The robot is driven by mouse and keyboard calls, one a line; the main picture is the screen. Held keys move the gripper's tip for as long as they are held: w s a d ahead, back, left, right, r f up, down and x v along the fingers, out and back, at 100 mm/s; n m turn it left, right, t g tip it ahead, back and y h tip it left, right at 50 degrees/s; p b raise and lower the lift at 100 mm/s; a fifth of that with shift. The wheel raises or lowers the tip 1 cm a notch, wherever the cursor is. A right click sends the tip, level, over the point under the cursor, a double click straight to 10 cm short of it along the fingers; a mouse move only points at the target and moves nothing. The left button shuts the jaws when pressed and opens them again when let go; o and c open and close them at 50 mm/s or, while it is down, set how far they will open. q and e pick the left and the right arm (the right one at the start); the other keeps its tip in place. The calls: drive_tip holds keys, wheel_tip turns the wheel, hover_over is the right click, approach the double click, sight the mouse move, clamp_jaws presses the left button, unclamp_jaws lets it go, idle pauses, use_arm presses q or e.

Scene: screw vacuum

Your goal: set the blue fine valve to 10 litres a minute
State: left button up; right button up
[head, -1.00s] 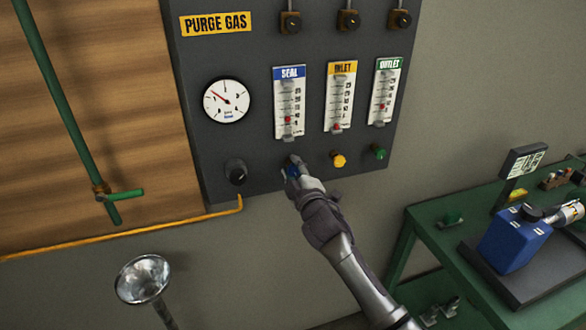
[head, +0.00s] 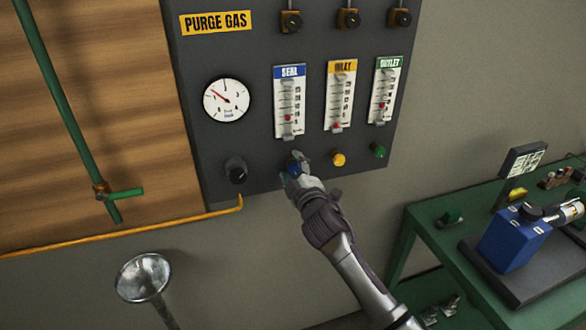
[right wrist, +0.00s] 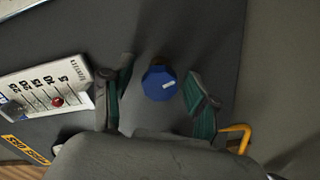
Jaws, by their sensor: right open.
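The blue fine valve (head: 293,170) is a small knob below the SEAL flowmeter (head: 288,100) on the dark panel. In the right wrist view the blue knob (right wrist: 160,84) with a pale mark on its face lies between my right fingers, with a gap on both sides. My right gripper (head: 294,168) is open around the knob and partly hides it in the head view. The red float (right wrist: 58,101) in the SEAL tube stands low, near the 5 and 10 marks; I cannot read it exactly. My left gripper is not in view.
The yellow knob (head: 338,159) and green knob (head: 378,151) are to the right of the blue one. A black knob (head: 236,171) and a gauge (head: 226,100) are to its left. A yellow pipe (right wrist: 237,133) runs close beside one finger in the wrist view.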

drive_tip(key=v, duration=1.2)
